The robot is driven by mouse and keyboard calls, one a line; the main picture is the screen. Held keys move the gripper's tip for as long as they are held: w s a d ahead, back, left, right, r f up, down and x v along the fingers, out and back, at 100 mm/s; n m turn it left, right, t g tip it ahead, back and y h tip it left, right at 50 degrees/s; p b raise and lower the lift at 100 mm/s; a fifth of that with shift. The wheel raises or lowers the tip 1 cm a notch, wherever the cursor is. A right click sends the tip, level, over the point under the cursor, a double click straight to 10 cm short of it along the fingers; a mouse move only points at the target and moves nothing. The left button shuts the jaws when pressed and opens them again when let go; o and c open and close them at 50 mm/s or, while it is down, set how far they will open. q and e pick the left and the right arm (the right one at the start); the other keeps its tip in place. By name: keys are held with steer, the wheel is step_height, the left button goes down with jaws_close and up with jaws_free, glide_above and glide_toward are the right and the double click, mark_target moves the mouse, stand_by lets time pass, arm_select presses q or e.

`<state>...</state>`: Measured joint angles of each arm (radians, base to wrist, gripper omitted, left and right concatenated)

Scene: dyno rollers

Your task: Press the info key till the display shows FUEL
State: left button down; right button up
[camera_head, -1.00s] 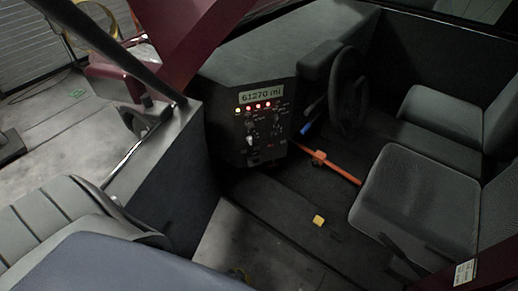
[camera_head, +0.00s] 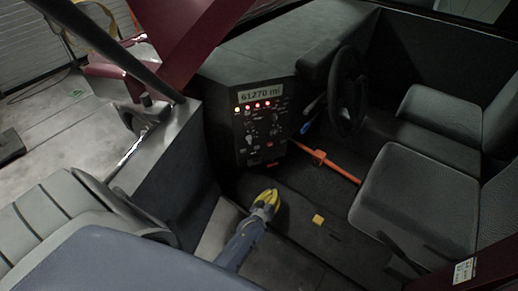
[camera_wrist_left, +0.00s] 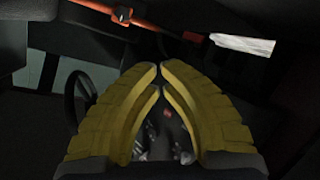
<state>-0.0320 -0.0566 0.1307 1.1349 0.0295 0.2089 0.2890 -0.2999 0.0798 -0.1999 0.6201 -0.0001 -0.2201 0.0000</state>
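The display (camera_head: 261,95) at the top of the dark control panel (camera_head: 243,140) reads 61270 mi. Below it are a row of lit lamps and several small knobs and keys; I cannot tell which is the info key. My left gripper (camera_head: 268,196), with yellow fingers, is over the floor below the panel, apart from it. In the left wrist view its fingertips (camera_wrist_left: 160,72) lean together with only a narrow gap and nothing between them, so it is shut and empty. My right gripper is not in view.
A steering wheel (camera_head: 348,92) is right of the panel. An orange bar (camera_head: 335,168) runs from below the panel towards the front seat (camera_head: 402,190). A small yellow piece (camera_head: 318,220) is on the dark floor.

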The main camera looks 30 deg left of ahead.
mark_target(265, 145)
arm_select(q)
steer(key=w+a+r+n+t+y, duration=0.1)
steer(key=a+r+n+t, duration=0.1)
steer(key=r, duration=0.4)
steer(key=w+a+r+n+t+y, duration=0.1)
steer(key=w+r+n, duration=0.1)
steer(key=r, duration=0.4)
steer(key=shift+w+a+r+n+t+y, duration=0.3)
steer(key=shift+a+r+n+t, duration=0.1)
steer(key=shift+n, duration=0.5)
steer(key=shift+w+a, duration=0.9)
steer(key=shift+a, duration=0.25)
steer(key=shift+w+a, duration=0.9)
steer(key=shift+a, duration=0.2)
steer(key=shift+w+a, duration=0.9)
steer(key=shift+a, duration=0.25)
steer(key=shift+w+a, duration=0.55)
steer(key=shift+a, duration=0.15)
steer(key=shift+s+d, duration=0.15)
steer(key=shift+d, duration=0.05)
steer(key=shift+s+d, duration=0.4)
steer(key=shift+d, duration=0.05)
steer(key=shift+s+d, duration=0.8)
steer(key=shift+d, duration=0.2)
steer(key=shift+s+d, duration=0.75)
steer(key=shift+d, duration=0.2)
